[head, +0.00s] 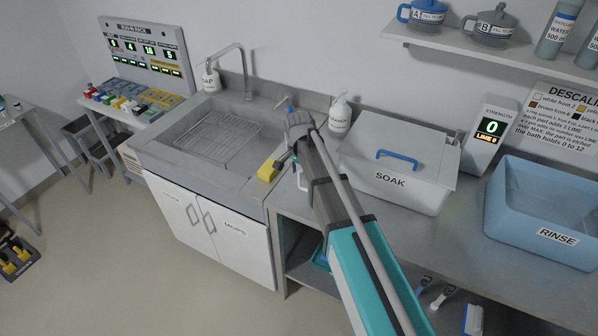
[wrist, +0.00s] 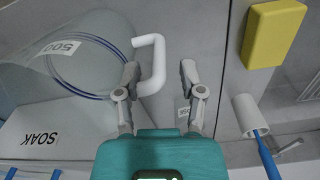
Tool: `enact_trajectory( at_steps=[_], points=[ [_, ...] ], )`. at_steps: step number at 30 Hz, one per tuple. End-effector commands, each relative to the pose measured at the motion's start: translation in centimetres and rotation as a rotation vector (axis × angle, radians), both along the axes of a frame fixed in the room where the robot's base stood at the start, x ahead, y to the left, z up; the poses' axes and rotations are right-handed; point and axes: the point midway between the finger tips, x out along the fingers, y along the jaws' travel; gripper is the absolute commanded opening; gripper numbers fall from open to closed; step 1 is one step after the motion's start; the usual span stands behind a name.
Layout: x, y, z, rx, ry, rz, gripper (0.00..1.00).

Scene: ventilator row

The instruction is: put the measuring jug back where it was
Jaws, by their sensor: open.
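The measuring jug (wrist: 85,75) is clear with blue rings near its rim and a white handle (wrist: 152,65). It fills the left of the wrist view, beside the white SOAK-labelled tub. In the head view its white handle (head: 302,178) shows beside my arm, which hides most of the jug. My gripper (wrist: 160,70) is open, with one finger on each side of the handle's outer bar in the wrist view. I cannot tell whether the fingers touch it. In the head view my arm hides the fingers.
The lidded SOAK tub (head: 398,165) stands right, the RINSE basin (head: 540,215) farther right. The sink (head: 205,135) is left, a white pump bottle (head: 340,114) behind.

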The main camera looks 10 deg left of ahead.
Motion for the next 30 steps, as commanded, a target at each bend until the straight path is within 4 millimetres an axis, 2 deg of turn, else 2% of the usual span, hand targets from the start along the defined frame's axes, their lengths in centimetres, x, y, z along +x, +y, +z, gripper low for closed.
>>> enact_trajectory(
  at_steps=[30],
  points=[
    [0.0, 0.0, 8.8, 0.0, 0.0, -0.001, 0.51]
  ],
)
